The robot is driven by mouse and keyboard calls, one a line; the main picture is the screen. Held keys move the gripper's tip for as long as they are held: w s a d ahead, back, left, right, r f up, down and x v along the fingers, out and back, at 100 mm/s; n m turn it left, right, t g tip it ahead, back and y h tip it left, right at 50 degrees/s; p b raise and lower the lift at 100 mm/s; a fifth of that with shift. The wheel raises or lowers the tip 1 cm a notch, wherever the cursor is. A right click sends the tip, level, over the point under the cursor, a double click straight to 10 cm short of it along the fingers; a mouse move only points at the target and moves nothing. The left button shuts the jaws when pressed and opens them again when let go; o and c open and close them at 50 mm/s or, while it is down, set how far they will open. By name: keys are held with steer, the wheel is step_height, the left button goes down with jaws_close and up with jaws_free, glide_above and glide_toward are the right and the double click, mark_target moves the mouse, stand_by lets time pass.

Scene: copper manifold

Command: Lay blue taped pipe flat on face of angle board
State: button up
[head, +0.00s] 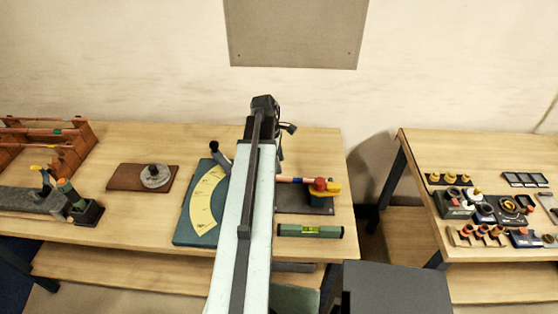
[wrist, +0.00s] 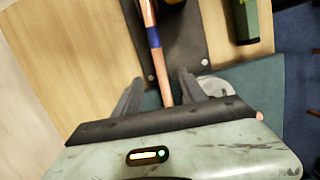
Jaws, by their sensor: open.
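The copper pipe with blue tape (wrist: 153,38) runs lengthwise through the wrist view, from the clamp side down between my fingers. In the head view the pipe (head: 290,180) sticks out left from a clamp with a red knob (head: 320,184) and yellow handle. My gripper (wrist: 160,82) is open, one finger on each side of the pipe's free part; I cannot tell their height difference. The teal angle board with a yellow scale (head: 183,232) lies left of the clamp, partly hidden by my arm. The board also shows in the wrist view (wrist: 266,88).
The clamp's dark base plate (wrist: 187,52) is close ahead of my fingers. A green level (head: 310,231) lies in front of the clamp. A brown board with a round weight (head: 155,177) and a wooden rack (head: 76,150) stand left. A second table (head: 422,150) holds several small fittings.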

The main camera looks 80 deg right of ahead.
mark_target(283, 178)
steer(key=f+b, duration=0.3)
steer(key=s+f+b, duration=0.1)
steer(key=f+b, duration=0.5)
steer(key=shift+s+f, duration=0.35)
steer(key=shift+s, duration=0.05)
steer(key=shift+r, duration=0.1)
jaws_close()
stand_by(0.8)
steer(key=shift+r, duration=0.15)
step_height(283, 178, up, 10)
steer(key=p, duration=1)
steer(key=shift+f, duration=0.2)
